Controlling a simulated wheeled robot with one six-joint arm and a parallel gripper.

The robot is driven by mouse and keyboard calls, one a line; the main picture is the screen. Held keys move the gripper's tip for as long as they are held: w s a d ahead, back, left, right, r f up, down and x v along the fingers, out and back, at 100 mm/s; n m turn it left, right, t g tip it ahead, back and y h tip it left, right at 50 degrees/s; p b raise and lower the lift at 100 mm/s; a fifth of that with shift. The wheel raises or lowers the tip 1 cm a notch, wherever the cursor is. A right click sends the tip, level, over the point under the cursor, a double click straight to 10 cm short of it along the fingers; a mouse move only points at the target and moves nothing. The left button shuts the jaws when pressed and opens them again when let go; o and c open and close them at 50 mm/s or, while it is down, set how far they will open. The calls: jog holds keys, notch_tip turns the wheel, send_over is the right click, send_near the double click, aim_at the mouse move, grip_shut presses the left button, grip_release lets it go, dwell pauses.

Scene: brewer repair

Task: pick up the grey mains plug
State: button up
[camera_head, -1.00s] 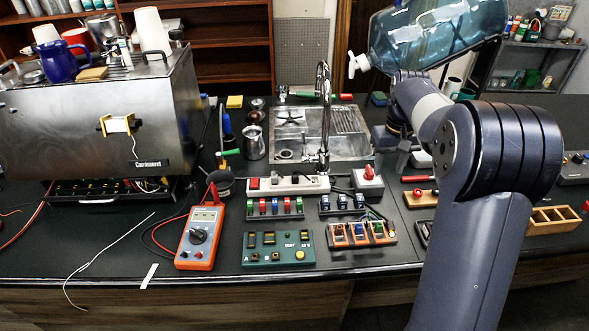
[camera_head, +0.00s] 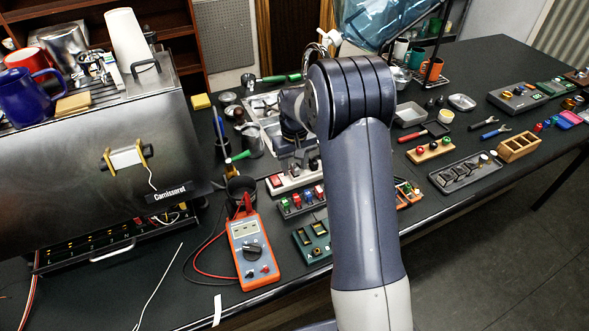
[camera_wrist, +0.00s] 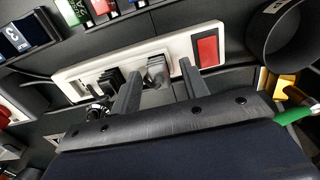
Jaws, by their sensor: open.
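The grey mains plug (camera_wrist: 156,74) sits on a white power strip (camera_wrist: 78,88) in the wrist view. A black plug (camera_wrist: 109,80) is beside it on the left, and a red switch (camera_wrist: 207,50) is at the strip's right end. My gripper (camera_wrist: 159,69) is open, with one finger on each side of the grey plug. The left finger is between the black plug and the grey one. I cannot tell whether either finger touches a plug.
An orange multimeter (camera_head: 252,250) with leads stands at the front of the black bench. A steel brewer (camera_head: 90,150) is at the left. A dark round cup (camera_wrist: 287,36) is close to the strip's switch end. Coloured switch blocks (camera_head: 302,200) lie in front of the strip.

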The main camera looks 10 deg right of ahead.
jog(key=shift+f, duration=0.15)
grip_shut()
dwell(0.4)
